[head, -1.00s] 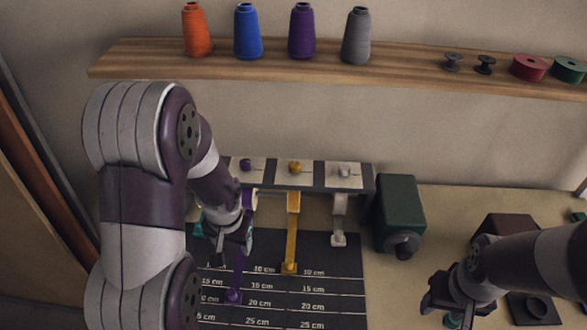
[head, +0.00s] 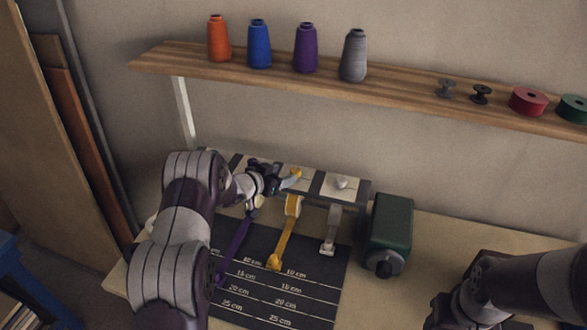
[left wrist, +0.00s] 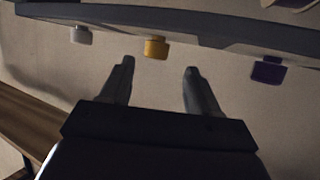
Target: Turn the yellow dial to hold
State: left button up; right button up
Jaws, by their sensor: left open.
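The yellow dial (head: 296,173) sits on the pale plate in the middle of the dark panel, partly behind my left gripper (head: 283,180). In the left wrist view the yellow dial (left wrist: 156,48) shows just beyond and between the two fingertips of my left gripper (left wrist: 158,68). The fingers are spread, empty and apart from the dial. Any marks on the dial plate are too small to read. My right gripper (head: 440,314) is at the lower right, partly cut off, with its jaws unclear.
The grey dial (head: 341,182) is right of the yellow one; the purple dial (left wrist: 268,70) shows in the left wrist view. Yellow (head: 284,240), purple and grey ribbons hang over the measuring mat (head: 262,298). A green box (head: 391,225) stands right. A shelf (head: 400,85) with spools runs above.

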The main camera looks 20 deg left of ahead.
aim_at(294, 171)
pick_arm(q)
jog(key=x, duration=0.2)
jog(key=d+x, duration=0.1)
jog(key=x, duration=0.2)
jog(key=shift+w+p, duration=0.1)
jog(key=shift+p, duration=0.3)
jog(key=shift+w+a+f, duration=0.1)
jog(key=shift+w+f, duration=0.2)
jog(key=shift+w, duration=0.3)
jog(key=shift+d, duration=0.2)
jog(key=c, duration=1)
